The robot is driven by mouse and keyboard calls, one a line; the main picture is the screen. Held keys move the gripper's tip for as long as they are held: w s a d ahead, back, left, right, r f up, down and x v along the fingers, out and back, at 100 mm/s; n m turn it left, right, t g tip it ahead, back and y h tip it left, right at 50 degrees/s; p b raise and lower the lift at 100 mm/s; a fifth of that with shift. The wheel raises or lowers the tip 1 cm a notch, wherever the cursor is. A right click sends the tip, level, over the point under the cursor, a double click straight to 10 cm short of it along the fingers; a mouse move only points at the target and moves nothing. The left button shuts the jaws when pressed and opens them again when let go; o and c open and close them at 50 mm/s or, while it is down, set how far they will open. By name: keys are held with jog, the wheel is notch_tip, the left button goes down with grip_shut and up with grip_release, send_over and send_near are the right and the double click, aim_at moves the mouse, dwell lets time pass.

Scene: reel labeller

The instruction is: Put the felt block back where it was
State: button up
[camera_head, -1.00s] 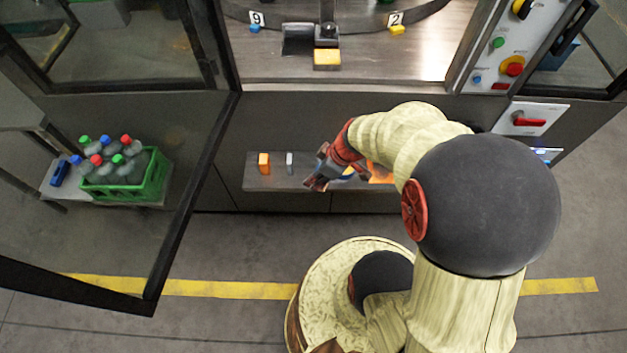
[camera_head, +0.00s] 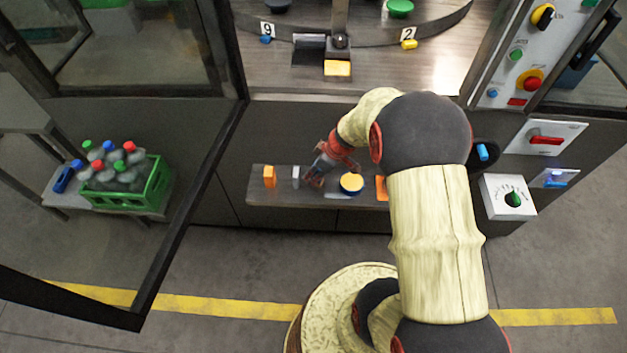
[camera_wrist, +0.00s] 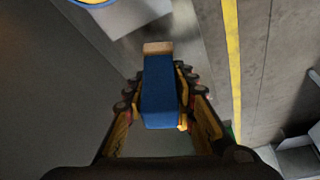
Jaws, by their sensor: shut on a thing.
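The felt block (camera_wrist: 160,98) is blue with a tan end and shows in the wrist view. My gripper (camera_wrist: 158,85) is shut on its sides, with the tan end pointing away from the palm. In the head view my gripper (camera_head: 315,175) is at the narrow grey shelf (camera_head: 310,196), between a small pale block (camera_head: 295,176) and a round yellow-topped tin (camera_head: 351,183). The felt block is hard to make out there. I cannot tell whether it touches the shelf.
An orange block (camera_head: 269,176) stands at the shelf's left, and another orange item (camera_head: 382,188) is partly behind my arm. A green crate of bottles (camera_head: 157,188) stands left, beyond an open dark-framed door (camera_head: 190,215). A control panel (camera_head: 520,65) is at the upper right.

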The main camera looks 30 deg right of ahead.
jog(key=shift+w+d+f+b, duration=0.15)
jog(key=shift+f+b, duration=0.3)
jog(key=shift+f, duration=0.5)
jog(key=shift+w+a+f+b, duration=0.1)
jog(key=shift+f+b, duration=0.3)
jog(key=shift+f, duration=0.5)
jog(key=shift+f, duration=0.15)
jog(key=o, duration=1.2)
jog(key=shift+c, duration=0.2)
jog(key=p+v, duration=0.4)
jog(key=v, duration=0.8)
jog(key=a+r, duration=0.5)
jog(key=r, duration=0.5)
jog(key=s+a+r+m+t+h, duration=0.1)
jog(key=s+a+r+m, duration=0.2)
jog(key=s+a+r, duration=0.2)
jog(key=s+a+r+m+t+h, duration=0.1)
jog(key=s+a+r+m, duration=0.2)
jog(key=s+r, duration=0.9)
jog(key=a+r, duration=0.1)
jog(key=a, duration=0.1)
jog(key=shift+a+r, duration=0.3)
